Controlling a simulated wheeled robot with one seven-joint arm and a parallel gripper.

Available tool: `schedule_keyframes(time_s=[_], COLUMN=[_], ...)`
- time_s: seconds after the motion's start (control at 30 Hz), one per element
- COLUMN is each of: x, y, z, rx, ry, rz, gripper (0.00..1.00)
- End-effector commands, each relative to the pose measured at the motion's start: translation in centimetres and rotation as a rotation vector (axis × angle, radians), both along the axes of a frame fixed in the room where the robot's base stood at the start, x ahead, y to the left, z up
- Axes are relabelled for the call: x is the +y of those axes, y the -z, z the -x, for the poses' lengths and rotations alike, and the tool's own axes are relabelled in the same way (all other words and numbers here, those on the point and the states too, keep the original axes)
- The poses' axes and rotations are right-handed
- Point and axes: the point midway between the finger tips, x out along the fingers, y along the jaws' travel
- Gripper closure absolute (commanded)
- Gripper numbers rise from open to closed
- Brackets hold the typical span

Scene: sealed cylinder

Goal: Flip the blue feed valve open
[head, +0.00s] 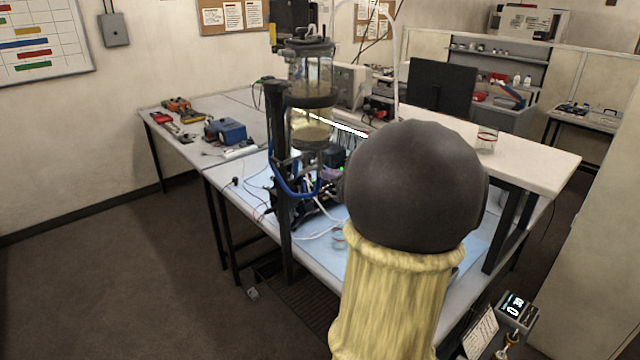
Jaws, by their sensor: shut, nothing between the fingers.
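A clear upright cylinder (311,130) with dark bands and a pale tan layer inside stands on a dark frame at the bench's left part. Blue tubing (283,187) curves around its lower end. I cannot make out the blue feed valve as a separate part. My arm, with a dark rounded joint and a yellow ribbed sleeve, fills the right-centre foreground and hides the bench just right of the cylinder. My gripper does not show in this view.
The bench (228,180) holds loose wires and equipment. A blue device (226,131) sits on its far left part. A raised white shelf (540,160) with a glass beaker (487,139) is at right. A small display box (517,309) is at lower right. Carpet at left is clear.

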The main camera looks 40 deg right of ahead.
Motion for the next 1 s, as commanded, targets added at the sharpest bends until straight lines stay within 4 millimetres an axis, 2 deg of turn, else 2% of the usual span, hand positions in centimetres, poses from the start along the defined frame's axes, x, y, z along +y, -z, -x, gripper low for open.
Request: schedule_keyframes(time_s=[0.1,0.3,1.0], x=[0.3,0.4,0.8], y=[-1.1,-2.4,-2.2], z=[1.7,3.5,3.5], rx=[-0.002,-0.001,0.011], ry=[-0.005,-0.009,-0.018], rz=[0.005,0.002,0.008], gripper=[1.00,1.00,1.00])
